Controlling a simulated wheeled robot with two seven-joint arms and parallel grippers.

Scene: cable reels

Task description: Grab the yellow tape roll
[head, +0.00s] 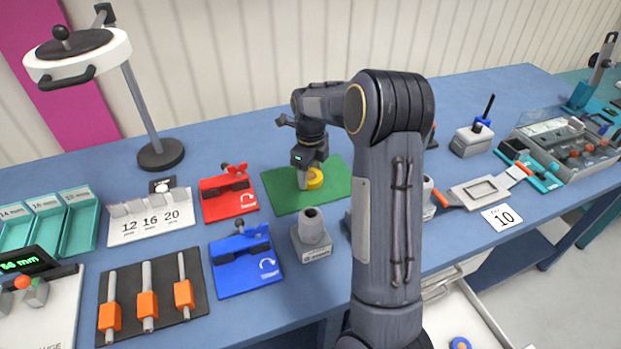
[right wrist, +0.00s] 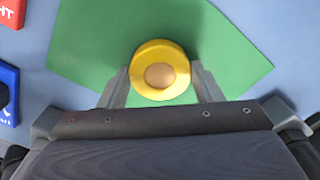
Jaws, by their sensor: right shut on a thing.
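The yellow tape roll (head: 315,179) is at the green mat (head: 283,195) on the blue workbench. In the right wrist view the tape roll (right wrist: 160,70) is a yellow ring with a tan centre, seen from above. My right gripper (head: 308,180) points down at the roll. Its two fingers (right wrist: 160,88) are on either side of the roll, shut on it. I cannot tell whether the roll touches the mat (right wrist: 215,45). My left gripper is in neither view.
A red fixture (head: 228,197) and a blue fixture (head: 246,262) stand left of the mat. A grey holder (head: 313,238) stands just in front of it. My right arm hides part of the bench to the right. A lamp (head: 160,154) stands at the back left.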

